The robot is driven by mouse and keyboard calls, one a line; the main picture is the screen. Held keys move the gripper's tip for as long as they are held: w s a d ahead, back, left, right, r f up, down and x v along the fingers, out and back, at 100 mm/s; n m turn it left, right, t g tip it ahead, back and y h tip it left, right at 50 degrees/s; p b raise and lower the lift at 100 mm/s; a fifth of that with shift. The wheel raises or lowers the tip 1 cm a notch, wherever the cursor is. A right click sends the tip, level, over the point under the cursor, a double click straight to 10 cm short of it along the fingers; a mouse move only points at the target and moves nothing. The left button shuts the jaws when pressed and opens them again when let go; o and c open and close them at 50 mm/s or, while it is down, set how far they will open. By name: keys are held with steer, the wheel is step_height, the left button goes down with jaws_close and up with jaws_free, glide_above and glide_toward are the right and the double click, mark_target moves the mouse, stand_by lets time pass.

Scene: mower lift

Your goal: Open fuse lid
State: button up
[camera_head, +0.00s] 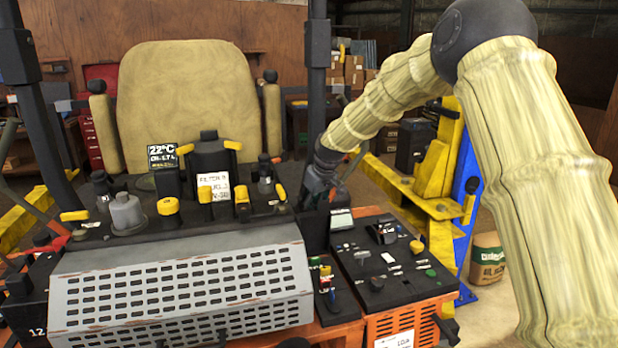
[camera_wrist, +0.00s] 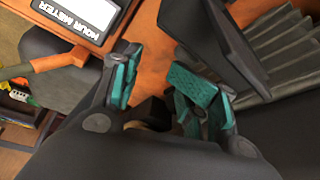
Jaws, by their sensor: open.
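My gripper (camera_head: 318,186) is at the end of the arm, by the dark post right of the seat, above the control console. In the wrist view its two teal-padded fingers (camera_wrist: 163,88) are apart, with an orange surface showing between and beyond them. No object is visible between the pads. A dark flat panel (camera_wrist: 212,30) stands just beyond the right finger. I cannot tell for sure whether this panel is the fuse lid, or whether the finger touches it. No part is clearly marked as the fuse lid in the head view.
An hour meter (camera_wrist: 82,16) lies at the wrist view's upper left. The console (camera_head: 385,260) with switches is below my gripper. A grey perforated cover (camera_head: 185,285), levers and the beige seat (camera_head: 190,100) are to the left. A yellow and blue lift post (camera_head: 465,190) stands right.

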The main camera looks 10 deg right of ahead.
steer(key=w+d+r+p, duration=0.1)
steer(key=w+r+p, duration=0.3)
steer(key=w, duration=0.4)
steer(key=shift+r, duration=0.85)
stand_by(0.4)
steer(key=shift+w, duration=0.15)
steer(key=v, duration=0.7)
steer(key=shift+s+r, duration=0.2)
steer(key=shift+r, duration=0.15)
